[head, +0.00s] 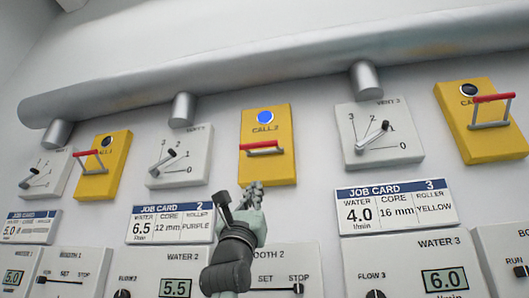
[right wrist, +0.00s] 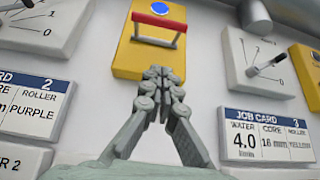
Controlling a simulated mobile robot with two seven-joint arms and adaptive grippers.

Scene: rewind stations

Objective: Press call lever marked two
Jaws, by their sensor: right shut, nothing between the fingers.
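The call 2 box (head: 267,172) is yellow, on the wall at the middle of the head view, with a lit blue lamp (head: 265,117) and a red-barred lever (head: 262,147). The same lever also shows in the right wrist view (right wrist: 158,24), at the top beyond the fingers. My right gripper (head: 253,188) is shut and empty. In the head view it appears just below the call 2 box; in the wrist view its fingertips (right wrist: 158,75) overlap the box's lower edge. I cannot tell whether they touch. My left gripper is not in view.
Another yellow call box (head: 117,150) is at left and one (head: 485,147) at far right, both with dark lamps. Vent dials (head: 183,172) (head: 400,150) flank call 2. Job cards (head: 168,228) (head: 396,214) and water panels (head: 445,245) sit below. A grey pipe (head: 270,70) runs above.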

